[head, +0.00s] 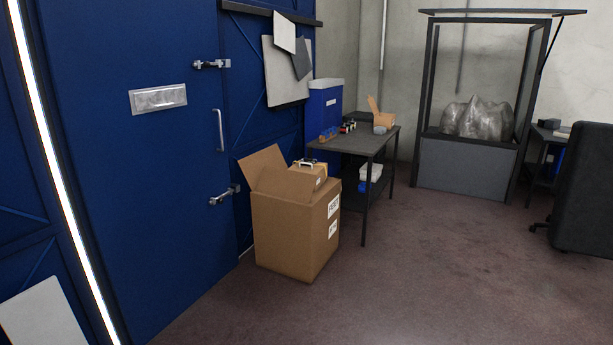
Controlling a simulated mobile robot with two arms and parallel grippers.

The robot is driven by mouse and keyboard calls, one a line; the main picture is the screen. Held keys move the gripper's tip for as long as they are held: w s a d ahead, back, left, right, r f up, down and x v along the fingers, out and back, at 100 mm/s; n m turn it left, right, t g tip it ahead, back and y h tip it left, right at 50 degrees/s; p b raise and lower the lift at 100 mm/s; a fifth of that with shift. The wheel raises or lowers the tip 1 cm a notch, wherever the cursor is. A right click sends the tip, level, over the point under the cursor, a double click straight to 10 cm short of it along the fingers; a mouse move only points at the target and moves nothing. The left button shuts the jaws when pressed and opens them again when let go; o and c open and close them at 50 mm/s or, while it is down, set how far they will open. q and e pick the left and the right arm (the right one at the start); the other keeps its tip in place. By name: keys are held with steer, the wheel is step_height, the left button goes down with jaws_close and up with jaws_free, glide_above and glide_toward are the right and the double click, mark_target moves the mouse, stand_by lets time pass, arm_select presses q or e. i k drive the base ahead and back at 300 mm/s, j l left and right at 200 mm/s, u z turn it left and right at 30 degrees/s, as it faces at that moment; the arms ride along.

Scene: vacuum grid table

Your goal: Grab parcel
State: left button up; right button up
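A small tan parcel (318,171) with a pale handle-like part on top sits in the open top of a large brown cardboard box (285,232). The large box stands on the floor beside the blue door, its flaps raised at the left and back, with white labels on its right side. The lower part of the parcel is hidden by the box wall. Neither of my grippers shows in the head view.
A dark table (352,144) with small items and a small open carton (383,117) stands behind the box. A blue door (150,190) is at the left. A glass-sided case (465,165) and a dark chair (585,190) are at the right. The floor (430,275) in front is clear.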

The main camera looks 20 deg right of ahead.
mark_target(316, 167)
steer(key=i+l+z, duration=0.45)
steer(key=i+z, duration=0.15)
steer(key=i, duration=0.15)
steer(key=i+l+z, duration=0.1)
steer(key=i+z, duration=0.4)
steer(key=i, duration=1.4)
